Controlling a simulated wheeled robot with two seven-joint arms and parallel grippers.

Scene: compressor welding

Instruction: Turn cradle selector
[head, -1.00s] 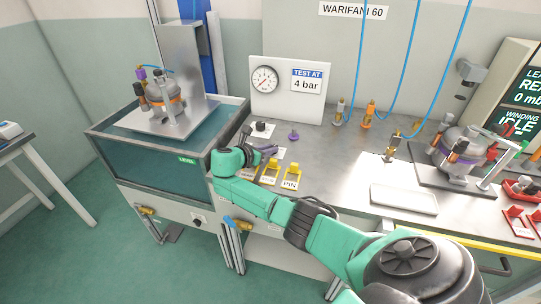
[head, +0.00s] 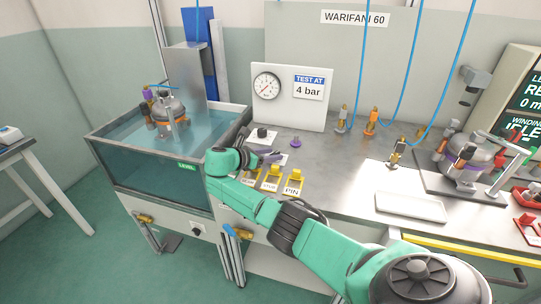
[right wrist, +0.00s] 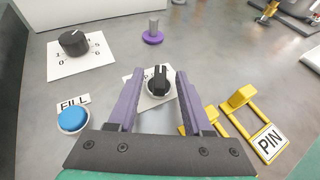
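A black selector knob (right wrist: 160,80) stands on a white plate (right wrist: 146,101) with a partly covered label I cannot read. My right gripper (right wrist: 159,84) has its two purple fingers apart, one on each side of the knob, with a gap visible on both sides. In the head view my right gripper (head: 270,157) is over the bench's left part and hides the knob. The compressor (head: 169,110) stands in the water of the glass tank (head: 146,174), its upper part above the surface. My left gripper is not in view.
A round black dial (right wrist: 74,42) with a number scale, a blue FILL button (right wrist: 73,119) and a purple peg (right wrist: 152,34) are near the gripper. Yellow brackets, one marked PIN (right wrist: 268,142), stand to the right. A pressure gauge (head: 267,87) is behind.

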